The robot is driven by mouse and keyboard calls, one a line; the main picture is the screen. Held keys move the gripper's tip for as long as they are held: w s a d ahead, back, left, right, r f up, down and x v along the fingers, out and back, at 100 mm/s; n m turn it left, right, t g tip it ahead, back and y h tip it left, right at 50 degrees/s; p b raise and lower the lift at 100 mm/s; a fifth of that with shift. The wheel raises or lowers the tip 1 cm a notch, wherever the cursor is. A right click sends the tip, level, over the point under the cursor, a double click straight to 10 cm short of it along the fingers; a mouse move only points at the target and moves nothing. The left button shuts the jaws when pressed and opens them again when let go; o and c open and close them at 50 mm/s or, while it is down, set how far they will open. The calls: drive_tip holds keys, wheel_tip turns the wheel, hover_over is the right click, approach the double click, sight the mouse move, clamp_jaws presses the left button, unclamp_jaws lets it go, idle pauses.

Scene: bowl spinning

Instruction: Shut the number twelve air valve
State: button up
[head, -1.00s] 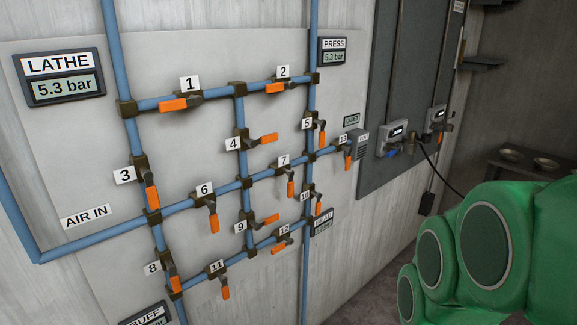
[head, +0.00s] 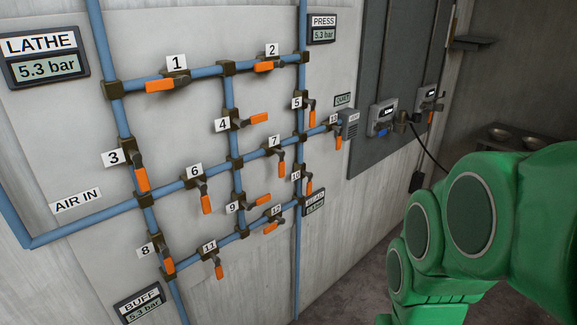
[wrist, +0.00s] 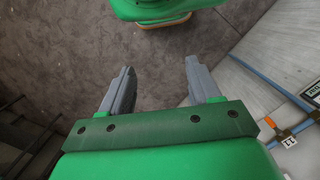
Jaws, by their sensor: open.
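The number twelve valve is on the lower sloping pipe in the head view, under its white label 12 (head: 276,210). Its orange handle (head: 270,228) points down and left, lying roughly along the blue pipe. In the wrist view my gripper (wrist: 159,80) is open, with two grey fingers spread apart and nothing between them. It hangs over dark floor, away from the panel. The gripper is not visible in the head view, where only my green arm shows at the right. I cannot make out valve twelve in the wrist view.
Neighbouring valves are number nine (head: 263,200), ten (head: 309,187) and eleven (head: 219,271), all with orange handles. A dark readout (head: 314,202) sits right beside twelve. A valve labelled 11 (wrist: 288,143) shows at the wrist view's right edge. Floor (head: 350,290) before the panel is clear.

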drive_tip(key=o, duration=0.4)
drive_tip(key=w+d+f+t, duration=0.1)
drive_tip(key=w, duration=0.6)
drive_tip(key=w+d+f+n+t+h, duration=0.1)
drive_tip(key=w+d+f+t, duration=0.1)
drive_tip(key=w, duration=0.6)
drive_tip(key=w+d+f+t, duration=0.2)
drive_tip(key=w, duration=0.6)
drive_tip(key=shift+d+f+n+h, duration=0.1)
drive_tip(key=shift+f+n+h, duration=0.2)
drive_tip(key=shift+h, duration=0.1)
drive_tip(key=shift+c, duration=0.2)
drive_tip(key=w+a+f+n+t+y, duration=0.1)
drive_tip(key=w+f+t, duration=0.1)
drive_tip(key=w, duration=0.5)
drive_tip(key=w+a+f+n+t, duration=0.1)
drive_tip(key=w+f+n+t, duration=0.1)
drive_tip(key=w, duration=0.5)
drive_tip(key=n+t+y, duration=0.4)
drive_tip(key=t+y, duration=0.2)
drive_tip(key=y, duration=0.8)
approach(271, 228)
drive_tip(key=w, duration=0.1)
drive_tip(key=shift+x, duration=4.2)
drive_tip(key=shift+s+a, duration=0.15)
drive_tip(key=shift+s, duration=0.1)
drive_tip(key=shift+c, duration=0.4)
drive_tip(key=c, duration=1.4)
